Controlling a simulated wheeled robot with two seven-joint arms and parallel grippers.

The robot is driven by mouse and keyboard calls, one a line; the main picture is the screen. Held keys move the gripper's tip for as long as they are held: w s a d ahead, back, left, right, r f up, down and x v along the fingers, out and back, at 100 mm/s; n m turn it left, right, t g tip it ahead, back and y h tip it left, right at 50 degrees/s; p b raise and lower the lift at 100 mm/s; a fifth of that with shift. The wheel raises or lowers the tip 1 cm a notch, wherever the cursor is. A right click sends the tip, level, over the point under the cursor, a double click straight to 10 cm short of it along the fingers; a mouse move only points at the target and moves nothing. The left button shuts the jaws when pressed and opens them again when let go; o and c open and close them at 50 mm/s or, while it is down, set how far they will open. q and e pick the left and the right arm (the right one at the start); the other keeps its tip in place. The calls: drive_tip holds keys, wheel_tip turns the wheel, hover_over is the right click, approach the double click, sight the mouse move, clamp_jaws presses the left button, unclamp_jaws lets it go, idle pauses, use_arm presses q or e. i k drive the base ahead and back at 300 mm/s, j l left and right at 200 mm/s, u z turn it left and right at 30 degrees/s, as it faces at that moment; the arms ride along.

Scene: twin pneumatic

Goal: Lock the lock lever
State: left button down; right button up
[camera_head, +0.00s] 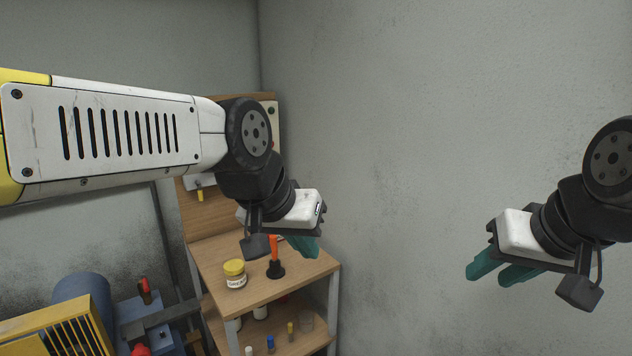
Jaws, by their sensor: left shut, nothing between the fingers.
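I cannot tell for sure which part is the lock lever. A red-tipped upright handle (144,286) stands on the blue and dark machine (135,310) at the lower left. My left gripper (305,247) has teal fingers, is shut and empty, and hangs over the right part of the wooden bench, well to the right of that machine.
The wooden bench (300,277) bears a yellow-lidded jar (235,274) and an orange-handled tool (274,262) on a black base. Its lower shelf (280,342) holds small bottles. My left arm hides much of the back panel. Space at the right is clear.

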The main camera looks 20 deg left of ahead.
sight(200, 191)
drive_tip(key=u, duration=1.4)
